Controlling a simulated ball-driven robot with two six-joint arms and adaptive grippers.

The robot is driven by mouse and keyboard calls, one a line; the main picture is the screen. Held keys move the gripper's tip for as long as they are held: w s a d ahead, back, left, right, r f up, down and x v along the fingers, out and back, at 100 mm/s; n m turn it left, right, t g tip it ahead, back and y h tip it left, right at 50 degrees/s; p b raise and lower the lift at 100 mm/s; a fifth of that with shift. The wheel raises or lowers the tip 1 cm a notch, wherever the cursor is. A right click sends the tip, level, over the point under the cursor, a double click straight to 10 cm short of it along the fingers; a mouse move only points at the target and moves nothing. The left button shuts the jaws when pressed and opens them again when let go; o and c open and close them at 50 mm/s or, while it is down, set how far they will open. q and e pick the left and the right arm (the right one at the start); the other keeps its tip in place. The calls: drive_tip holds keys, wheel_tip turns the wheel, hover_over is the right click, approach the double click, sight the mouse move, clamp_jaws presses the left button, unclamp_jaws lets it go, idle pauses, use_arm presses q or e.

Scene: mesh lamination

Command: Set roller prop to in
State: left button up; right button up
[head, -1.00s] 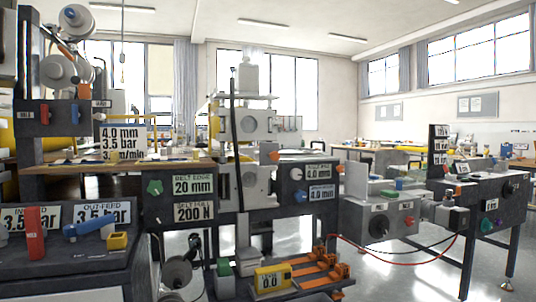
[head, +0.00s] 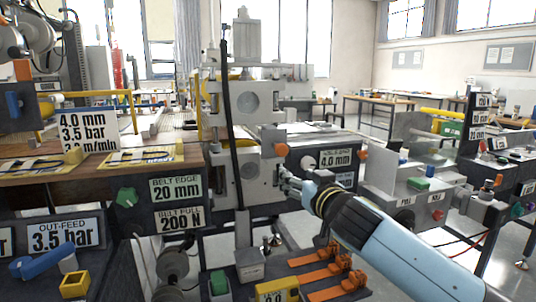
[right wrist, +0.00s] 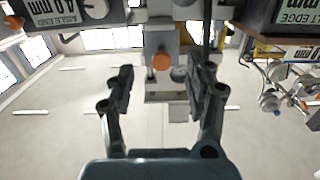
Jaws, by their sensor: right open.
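An orange knob (head: 281,150) sits on the front of the pale grey roller stand (head: 247,112), left of the 4.0 mm plate. It also shows in the right wrist view (right wrist: 161,62), between the two fingers in the picture. I can read no roller prop label, so I cannot tell for sure that this knob is the prop. My right gripper (head: 286,181) is open and empty, its fingertips close below the knob in the head view. It also shows in the right wrist view (right wrist: 158,82). I cannot tell that it touches anything. My left gripper is out of view.
A second orange knob (head: 362,154) and a white round knob (head: 308,162) flank the 4.0 mm plate (head: 336,158). A black vertical hose (head: 234,150) runs before the stand. A green knob (head: 126,197) is at left. Orange clamps (head: 325,272) lie below my right arm.

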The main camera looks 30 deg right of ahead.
sight(283, 149)
drive_tip(key=w+r, duration=0.1)
drive_tip(key=w, duration=0.2)
drive_tip(key=w+d+r+p, duration=0.1)
drive_tip(key=w, duration=0.3)
drive_tip(key=w+d+r, duration=0.1)
drive_tip(key=w, duration=0.2)
drive_tip(key=shift+w+d+r+p, duration=0.15)
drive_tip(key=shift+d+r+p, duration=0.05)
drive_tip(key=shift+r+p, duration=0.2)
drive_tip(key=shift+w+d+f, duration=0.15)
drive_tip(key=shift+w, duration=0.3)
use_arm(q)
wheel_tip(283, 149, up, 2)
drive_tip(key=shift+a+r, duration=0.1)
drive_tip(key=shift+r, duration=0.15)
use_arm(e)
drive_tip(key=shift+t, duration=0.3)
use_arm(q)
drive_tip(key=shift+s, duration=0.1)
use_arm(e)
clamp_jaws()
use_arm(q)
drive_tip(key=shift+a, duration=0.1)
use_arm(e)
drive_tip(key=shift+w+f, duration=0.1)
drive_tip(key=shift+f, duration=0.05)
